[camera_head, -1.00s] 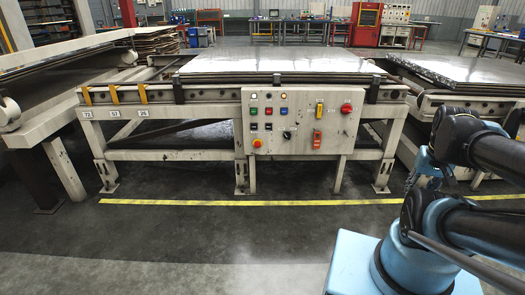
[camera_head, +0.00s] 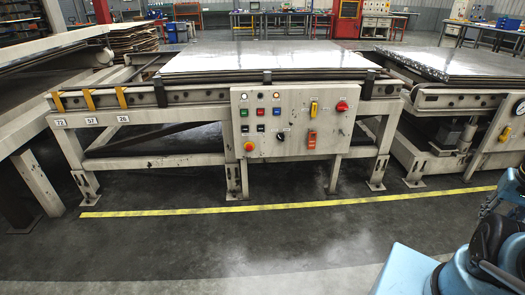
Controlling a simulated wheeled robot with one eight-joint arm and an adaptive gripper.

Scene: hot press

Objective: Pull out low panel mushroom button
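The control panel (camera_head: 291,120) is a pale plate on the front of the press table. A low orange-red mushroom button (camera_head: 249,146) on a yellow base sits at its lower left. A second red knob (camera_head: 341,106) sits at the upper right of the panel. I cannot tell from here whether the low button is pressed in or out. My gripper is outside the picture; only part of my blue arm and base shows at the lower right, well apart from the panel.
A yellow floor line (camera_head: 290,205) runs in front of the table. The dark floor between my base and the panel is clear. Table legs (camera_head: 237,178) stand under the panel. Another table with metal sheets (camera_head: 450,62) stands at the right.

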